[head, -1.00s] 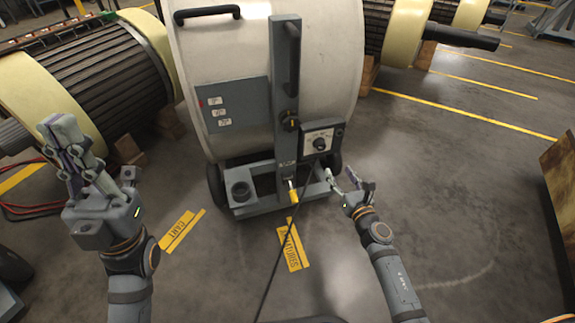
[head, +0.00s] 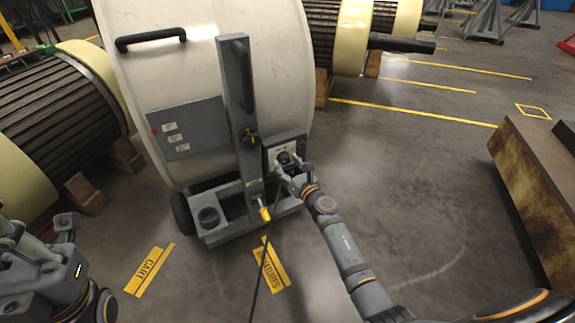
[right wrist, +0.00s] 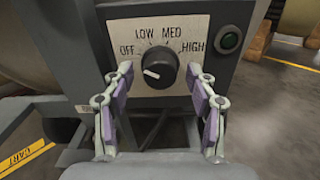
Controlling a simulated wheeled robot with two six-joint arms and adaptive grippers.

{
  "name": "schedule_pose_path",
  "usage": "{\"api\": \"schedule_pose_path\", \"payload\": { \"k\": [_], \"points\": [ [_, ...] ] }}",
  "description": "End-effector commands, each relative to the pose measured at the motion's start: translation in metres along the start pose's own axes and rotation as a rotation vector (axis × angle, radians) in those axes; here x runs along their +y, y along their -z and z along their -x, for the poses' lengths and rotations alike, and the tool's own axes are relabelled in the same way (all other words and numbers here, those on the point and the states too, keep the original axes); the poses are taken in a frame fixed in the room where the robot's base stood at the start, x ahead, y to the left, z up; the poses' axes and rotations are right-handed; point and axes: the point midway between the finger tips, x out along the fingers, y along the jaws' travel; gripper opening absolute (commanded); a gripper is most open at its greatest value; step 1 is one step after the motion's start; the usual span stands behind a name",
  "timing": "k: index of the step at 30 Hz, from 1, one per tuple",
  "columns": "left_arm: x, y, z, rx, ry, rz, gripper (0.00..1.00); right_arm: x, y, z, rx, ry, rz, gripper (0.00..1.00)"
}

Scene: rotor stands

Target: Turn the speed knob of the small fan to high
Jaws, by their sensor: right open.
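The fan is a big pale drum (head: 215,75) on a grey wheeled cart. Its control panel (head: 268,155) sits low on the right side. In the right wrist view, the round black speed knob (right wrist: 163,66) has a white pointer aimed left, slightly below the OFF mark. LOW, MED and HIGH run clockwise from OFF. My right gripper (head: 289,174) is in front of the panel. In the right wrist view its open fingers (right wrist: 161,80) stand on either side of the knob, with gaps. My left gripper (head: 45,245) is at the lower left, partly cut off; its jaws are unclear.
A grey upright post (head: 240,120) stands left of the panel. A rusty block (head: 530,190) stands at right; the floor between is clear.

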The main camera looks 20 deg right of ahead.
Motion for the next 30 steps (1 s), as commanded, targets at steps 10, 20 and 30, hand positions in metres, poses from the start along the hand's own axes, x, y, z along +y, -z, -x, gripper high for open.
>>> {"api": "schedule_pose_path", "payload": {
  "k": [10, 20, 30],
  "points": [
    [-0.0001, -0.0001, -0.0003, 0.000, 0.000, 0.000, 0.00, -0.0001, -0.0002, 0.0001, 0.000, 0.000, 0.000, 0.37],
    [-0.0004, -0.0002, -0.0004, 0.000, 0.002, 0.000, 0.00, -0.0002, -0.0001, 0.0003, 0.000, 0.000, -0.001, 0.03],
    [-0.0012, 0.0001, -0.0043, 0.000, 0.004, 0.001, 0.00, 0.0001, -0.0007, 0.0003, 0.001, 0.000, -0.096, 0.03]
  ]
}}
